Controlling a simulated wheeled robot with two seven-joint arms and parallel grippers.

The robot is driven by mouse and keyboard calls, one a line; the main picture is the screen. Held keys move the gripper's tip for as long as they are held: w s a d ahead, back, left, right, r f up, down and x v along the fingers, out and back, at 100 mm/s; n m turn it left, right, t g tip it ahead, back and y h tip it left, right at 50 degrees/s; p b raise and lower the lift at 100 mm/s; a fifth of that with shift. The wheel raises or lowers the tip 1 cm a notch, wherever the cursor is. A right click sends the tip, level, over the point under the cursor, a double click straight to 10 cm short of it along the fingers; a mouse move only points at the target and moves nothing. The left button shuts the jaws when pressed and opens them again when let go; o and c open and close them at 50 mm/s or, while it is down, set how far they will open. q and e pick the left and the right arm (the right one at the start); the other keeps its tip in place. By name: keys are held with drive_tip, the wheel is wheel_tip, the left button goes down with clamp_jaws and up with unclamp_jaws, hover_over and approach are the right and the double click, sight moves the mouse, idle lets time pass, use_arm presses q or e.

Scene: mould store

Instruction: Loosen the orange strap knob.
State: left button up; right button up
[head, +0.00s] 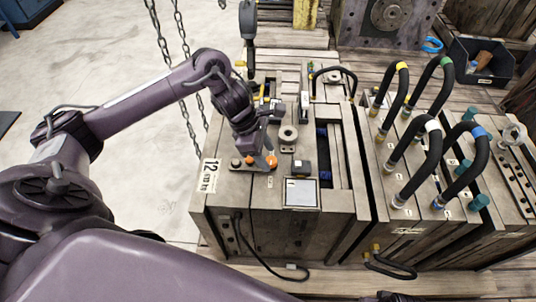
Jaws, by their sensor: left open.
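My left gripper (260,153) reaches down from the left over the near left corner of the grey mould block (231,189) in the head view. It is open. Two small orange spots show beside its tips: an orange knob (271,161) at the right and an orange spot (249,159) at the left. They sit low, close to the block's top. The gripper partly hides this area, and I cannot tell whether it touches the knob. My right gripper is not in view.
A white-faced square plate (301,193) and a round grey ring (288,135) stand on the block near the gripper. Chains (184,60) hang behind my left arm. Black hoses (428,150) arch up at the right. A dark bin (482,62) stands far right.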

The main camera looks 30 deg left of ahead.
use_arm(q)
drive_tip(key=shift+d+f, duration=0.25)
drive_tip(key=shift+f, duration=0.35)
drive_tip(key=c, duration=1)
drive_tip(key=shift+o, duration=0.2)
